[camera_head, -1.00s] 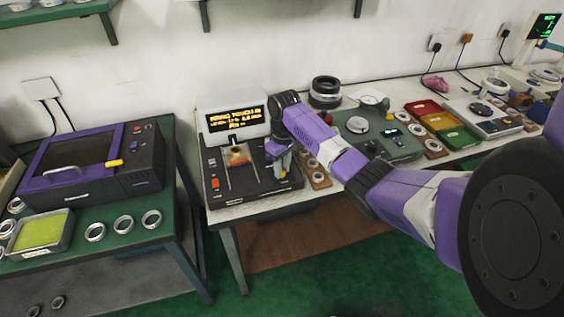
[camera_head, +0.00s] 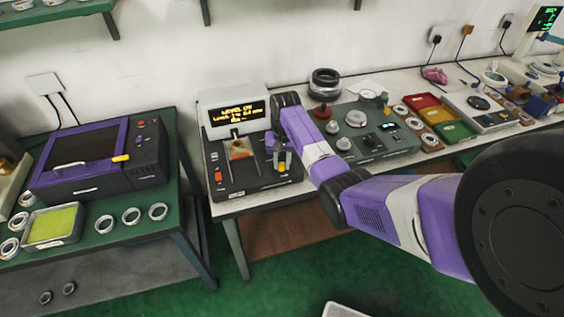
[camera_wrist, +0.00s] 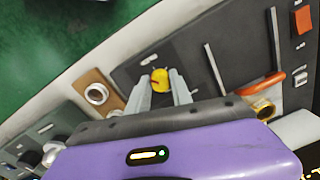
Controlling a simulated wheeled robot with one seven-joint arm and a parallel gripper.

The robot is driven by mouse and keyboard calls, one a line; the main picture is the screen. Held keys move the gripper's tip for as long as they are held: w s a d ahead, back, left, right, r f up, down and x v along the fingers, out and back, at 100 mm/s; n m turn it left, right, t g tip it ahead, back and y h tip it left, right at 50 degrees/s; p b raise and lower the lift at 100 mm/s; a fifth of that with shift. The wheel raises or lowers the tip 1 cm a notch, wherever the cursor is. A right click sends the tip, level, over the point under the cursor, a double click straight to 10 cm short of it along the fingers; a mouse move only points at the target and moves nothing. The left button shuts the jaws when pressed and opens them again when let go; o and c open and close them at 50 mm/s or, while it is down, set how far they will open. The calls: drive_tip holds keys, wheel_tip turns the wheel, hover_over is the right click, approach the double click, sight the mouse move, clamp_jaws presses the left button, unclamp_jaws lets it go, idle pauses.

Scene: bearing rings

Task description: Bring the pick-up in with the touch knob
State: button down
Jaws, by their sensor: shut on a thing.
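The touch knob is round and yellow with a red mark. It shows in the wrist view (camera_wrist: 160,78) between the fingers of my gripper (camera_wrist: 164,88), which is shut on it. In the head view the knob (camera_head: 283,166) stands at the right side of the black tester (camera_head: 240,181), with my gripper (camera_head: 281,156) over it. The orange pick-up (camera_wrist: 273,85) reaches to a brass-coloured ring (camera_wrist: 262,109) in the wrist view; whether they touch is unclear. The tester's display (camera_head: 240,111) shows yellow text, too small to read surely.
A grey-green device (camera_head: 372,143) with knobs stands right of the tester. Red (camera_head: 422,106) and green (camera_head: 452,132) trays lie beyond it. A purple oven (camera_head: 95,160), a lime tray (camera_head: 52,227) and several rings stand on the left table. A wooden strip with a ring (camera_wrist: 97,93) lies close beside my gripper.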

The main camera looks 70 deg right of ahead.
sight(283, 165)
drive_tip(key=shift+d+r+m, duration=0.1)
drive_tip(key=shift+m, duration=0.3)
drive_tip(key=c, duration=1.1)
unclamp_jaws()
drive_tip(key=shift+c, duration=0.2)
wheel_tip(283, 165, up, 8)
drive_tip(key=shift+s+f+b, duration=0.1)
drive_tip(key=shift+f+b, duration=0.05)
drive_tip(key=shift+b, duration=0.45)
